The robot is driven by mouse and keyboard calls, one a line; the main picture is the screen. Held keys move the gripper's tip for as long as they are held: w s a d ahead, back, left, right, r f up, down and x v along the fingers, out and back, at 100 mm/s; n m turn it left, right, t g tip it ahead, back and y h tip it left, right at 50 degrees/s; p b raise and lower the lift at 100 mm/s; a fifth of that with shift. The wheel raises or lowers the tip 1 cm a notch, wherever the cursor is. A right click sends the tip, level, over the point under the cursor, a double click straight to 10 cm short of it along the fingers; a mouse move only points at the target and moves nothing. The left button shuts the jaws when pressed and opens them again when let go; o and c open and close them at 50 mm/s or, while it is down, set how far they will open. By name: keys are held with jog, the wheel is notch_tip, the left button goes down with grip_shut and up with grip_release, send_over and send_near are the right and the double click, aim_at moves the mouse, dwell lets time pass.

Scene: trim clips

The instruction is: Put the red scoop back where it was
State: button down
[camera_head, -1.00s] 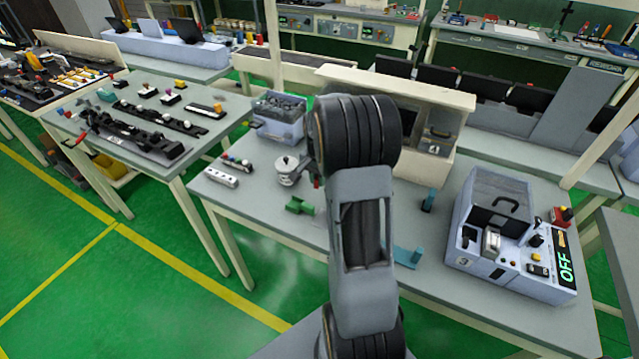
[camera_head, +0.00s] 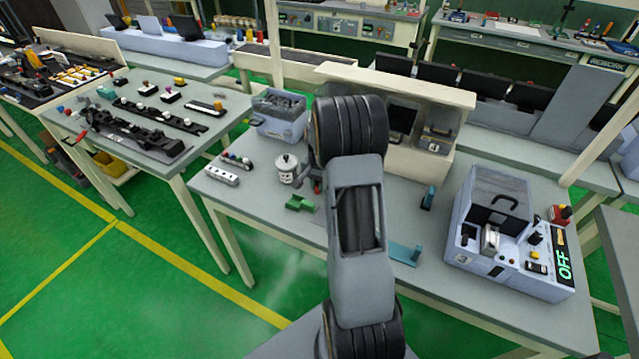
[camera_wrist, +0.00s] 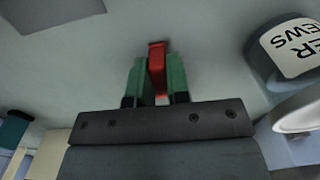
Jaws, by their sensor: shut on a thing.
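My gripper (camera_wrist: 158,78) shows in the wrist view with two green-sided fingers shut on the red scoop (camera_wrist: 157,58). The scoop is a narrow red piece between the fingers, over the grey tabletop; whether it touches the surface I cannot tell. In the head view my arm hides most of the gripper, beside the white lidded canister (camera_head: 287,170). The canister, with black lettering, shows at the right of the wrist view (camera_wrist: 290,48).
A grey-blue bin (camera_head: 278,122) stands behind. Teal pieces (camera_head: 405,254) and a boxy machine reading OFF (camera_head: 510,270) are to the right. The bench's front left is clear.

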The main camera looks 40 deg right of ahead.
jog(key=c, duration=1.1)
grip_release()
notch_tip(320, 180, up, 12)
jog(key=f, duration=0.1)
jog(key=s+a+r+n+t, duration=0.1)
jog(key=s+a+r+n, duration=0.25)
jog(key=a, duration=0.25)
jog(key=s+a+r+n+t, duration=0.1)
jog(key=s+a+r+n, duration=0.25)
jog(key=a, duration=0.35)
jog(key=s+a+n+t, duration=0.2)
jog(key=s+a+n, duration=0.3)
jog(key=s+a, duration=0.2)
jog(key=shift+s+a+f, duration=0.35)
jog(key=shift+s+f, duration=0.05)
jog(key=shift+s, duration=0.9)
